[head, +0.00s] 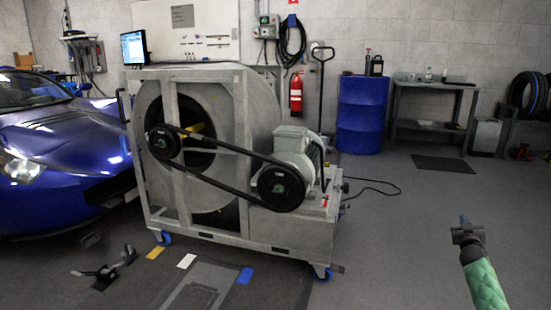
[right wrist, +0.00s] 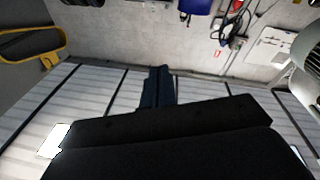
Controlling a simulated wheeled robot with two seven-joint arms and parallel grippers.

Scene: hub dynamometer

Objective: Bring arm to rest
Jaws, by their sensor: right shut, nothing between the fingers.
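My right gripper (head: 464,220) is at the right of the head view, on a green-sleeved arm that comes in from the lower right. It points away from me over bare grey floor and is shut and empty. In the right wrist view its dark blue fingers (right wrist: 157,86) are together, beyond the wide black gripper body. It stands apart from the hub dynamometer (head: 240,150), a grey wheeled frame with a large drum, a belt and a motor. My left gripper is not in view.
A blue car (head: 65,150) stands at the left. A blue drum (head: 362,115), a workbench (head: 437,88) and a pallet jack (head: 321,90) are along the back wall. A black mat (head: 443,164) lies before the bench. The floor around my right gripper is clear.

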